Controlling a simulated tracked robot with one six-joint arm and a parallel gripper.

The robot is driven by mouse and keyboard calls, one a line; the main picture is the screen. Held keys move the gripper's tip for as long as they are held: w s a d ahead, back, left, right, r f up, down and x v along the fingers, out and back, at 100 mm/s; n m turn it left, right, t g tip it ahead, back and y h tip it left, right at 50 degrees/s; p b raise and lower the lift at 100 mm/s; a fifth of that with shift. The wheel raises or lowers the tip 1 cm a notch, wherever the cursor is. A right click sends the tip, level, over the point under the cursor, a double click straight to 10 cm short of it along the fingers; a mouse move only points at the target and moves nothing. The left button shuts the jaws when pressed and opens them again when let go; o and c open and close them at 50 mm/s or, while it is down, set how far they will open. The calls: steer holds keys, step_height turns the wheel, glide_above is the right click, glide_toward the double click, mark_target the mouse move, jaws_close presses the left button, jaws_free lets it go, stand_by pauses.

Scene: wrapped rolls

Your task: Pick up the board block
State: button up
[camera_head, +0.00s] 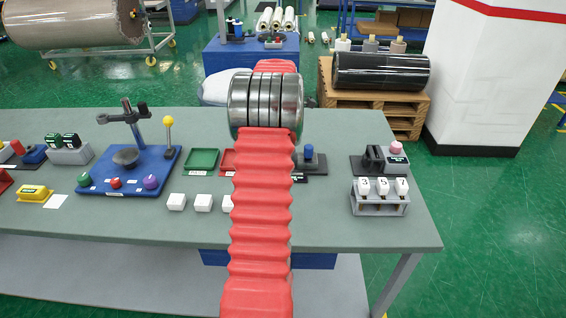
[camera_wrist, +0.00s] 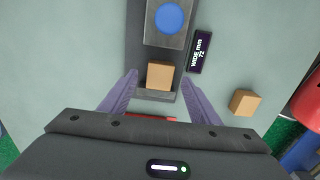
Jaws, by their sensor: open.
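In the wrist view a tan block (camera_wrist: 160,75) sits on a dark fixture, between a grey block with a round blue top and a low grey lip. A second tan block (camera_wrist: 244,102) lies loose on the table to the right. Both are plain, and I cannot tell which is the board block. My gripper (camera_wrist: 160,81) is open, its two purple fingers on either side of the first block in the picture. I cannot tell whether they touch it. In the head view my red arm hides the gripper and both tan blocks.
A small display (camera_wrist: 199,52) reading "WIDE mm 72" stands beside the fixture (camera_wrist: 137,45). In the head view the table (camera_head: 330,225) also holds a green tray (camera_head: 202,159), white cubes (camera_head: 203,203) and a numbered rack (camera_head: 380,206).

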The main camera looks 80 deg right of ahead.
steer(key=shift+f, duration=1.15)
steer(key=c, duration=1.2)
steer(key=shift+c, duration=0.2)
steer(key=shift+r, duration=0.1)
step_height(320, 180, up, 10)
